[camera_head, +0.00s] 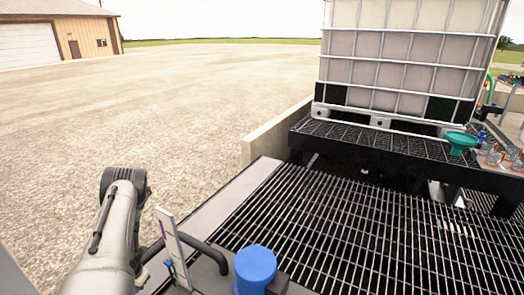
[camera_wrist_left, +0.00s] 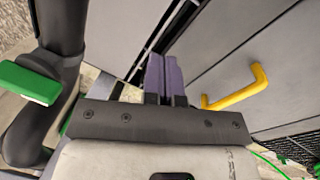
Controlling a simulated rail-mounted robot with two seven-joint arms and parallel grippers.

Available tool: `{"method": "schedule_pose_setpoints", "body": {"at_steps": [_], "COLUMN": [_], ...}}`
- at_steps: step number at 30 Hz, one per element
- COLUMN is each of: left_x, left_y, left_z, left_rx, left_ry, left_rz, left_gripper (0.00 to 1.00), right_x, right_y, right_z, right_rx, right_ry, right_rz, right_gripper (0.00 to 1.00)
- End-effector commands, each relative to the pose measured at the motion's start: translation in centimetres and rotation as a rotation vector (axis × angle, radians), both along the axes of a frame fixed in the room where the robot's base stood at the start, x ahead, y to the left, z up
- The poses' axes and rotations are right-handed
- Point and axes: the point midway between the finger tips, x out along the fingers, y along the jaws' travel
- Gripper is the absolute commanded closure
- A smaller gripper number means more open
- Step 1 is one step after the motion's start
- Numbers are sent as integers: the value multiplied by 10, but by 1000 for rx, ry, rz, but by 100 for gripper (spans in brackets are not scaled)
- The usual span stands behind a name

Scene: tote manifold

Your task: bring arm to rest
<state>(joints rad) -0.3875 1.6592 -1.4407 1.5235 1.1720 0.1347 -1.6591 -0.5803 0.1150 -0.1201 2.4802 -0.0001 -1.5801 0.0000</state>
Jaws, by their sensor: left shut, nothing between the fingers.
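My left arm (camera_head: 112,225) comes up at the lower left of the head view, beside the grated deck. Its gripper cannot be made out clearly there. In the left wrist view my left gripper (camera_wrist_left: 163,62) has two purple fingers pressed side by side, shut and empty. They point toward grey panels (camera_wrist_left: 215,50). My right gripper is in neither view.
A yellow handle (camera_wrist_left: 240,88) sits on the panels, right of the fingers. A green lever (camera_wrist_left: 28,82) and dark pipe are at left. The head view shows a blue cap (camera_head: 256,268), metal grating (camera_head: 340,220), a caged tote (camera_head: 405,50) and a green funnel (camera_head: 461,141). Open gravel lies left.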

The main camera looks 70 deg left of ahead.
Motion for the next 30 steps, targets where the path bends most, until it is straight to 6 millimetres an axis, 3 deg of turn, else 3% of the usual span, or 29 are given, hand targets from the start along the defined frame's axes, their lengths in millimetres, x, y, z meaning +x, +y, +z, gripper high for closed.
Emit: {"method": "schedule_pose_setpoints", "body": {"at_steps": [3,7,11,14,18,22,26,30], "left_x": [-30,-60,-52,-22,40,97,152,211], "left_y": [13,11,0,-30,-108,-184,-261,-337], "left_z": [8,22,29,14,-18,-29,-20,15], "left_rx": [142,330,524,635,666,603,488,319], "left_ry": [161,314,344,274,81,-97,-257,-400], "left_rz": [229,401,495,548,631,730,857,1019], "left_gripper": [100,100,100,100,100,100,100,100], "right_x": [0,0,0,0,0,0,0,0], "right_y": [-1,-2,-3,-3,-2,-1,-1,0], "right_z": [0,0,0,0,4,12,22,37], "right_rx": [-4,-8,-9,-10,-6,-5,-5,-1], "right_ry": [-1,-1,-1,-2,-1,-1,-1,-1], "right_rz": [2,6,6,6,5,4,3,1], "right_gripper": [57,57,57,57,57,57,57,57]}}
